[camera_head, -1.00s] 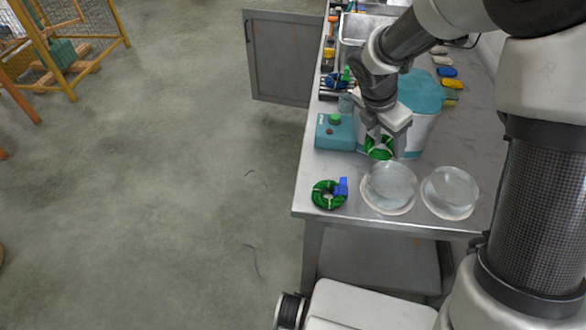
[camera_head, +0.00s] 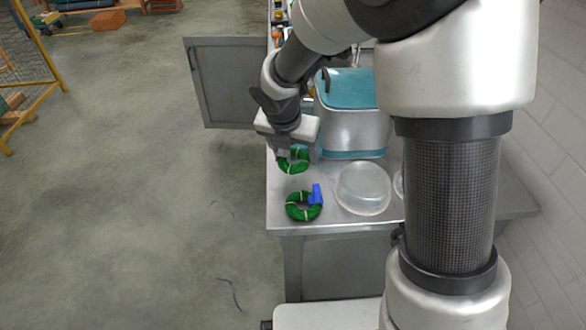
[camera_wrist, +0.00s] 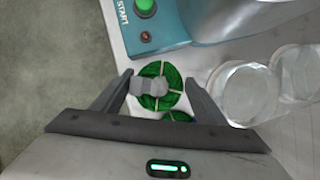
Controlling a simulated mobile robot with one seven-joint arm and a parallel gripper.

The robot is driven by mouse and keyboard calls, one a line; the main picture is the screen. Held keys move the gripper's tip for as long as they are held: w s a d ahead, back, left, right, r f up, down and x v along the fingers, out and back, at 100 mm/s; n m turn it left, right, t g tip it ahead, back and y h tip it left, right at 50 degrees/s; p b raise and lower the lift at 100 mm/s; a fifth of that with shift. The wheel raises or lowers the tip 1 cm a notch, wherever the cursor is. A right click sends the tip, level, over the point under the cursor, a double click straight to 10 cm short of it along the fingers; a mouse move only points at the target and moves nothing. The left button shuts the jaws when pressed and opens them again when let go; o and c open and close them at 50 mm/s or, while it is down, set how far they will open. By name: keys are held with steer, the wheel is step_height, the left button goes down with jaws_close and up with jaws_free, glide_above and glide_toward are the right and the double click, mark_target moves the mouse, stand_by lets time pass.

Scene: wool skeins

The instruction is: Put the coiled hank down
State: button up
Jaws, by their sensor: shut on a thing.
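A green coiled hank with pale ties (camera_head: 293,162) hangs at the fingers of my gripper (camera_head: 291,150), which is shut on it. In the wrist view the held hank (camera_wrist: 168,72) shows between the fingers with a grey piece across it. I cannot tell whether it touches the worktop below. A second green hank with a blue tag (camera_head: 302,207) lies on the metal table (camera_head: 350,222), just nearer to my body. In the wrist view only an edge of it (camera_wrist: 178,116) shows past my gripper.
A clear round dish (camera_head: 362,188) stands right of the hanks; another (camera_head: 398,185) is mostly hidden by my arm. A teal-lidded metal container (camera_head: 355,130) stands behind. A teal START box (camera_wrist: 155,22) shows in the wrist view. The table's left edge is close.

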mark_target(293, 159)
steer(key=shift+f+b, duration=0.8)
steer(key=shift+f, duration=1.45)
steer(key=shift+f, duration=0.2)
steer(key=o, duration=1)
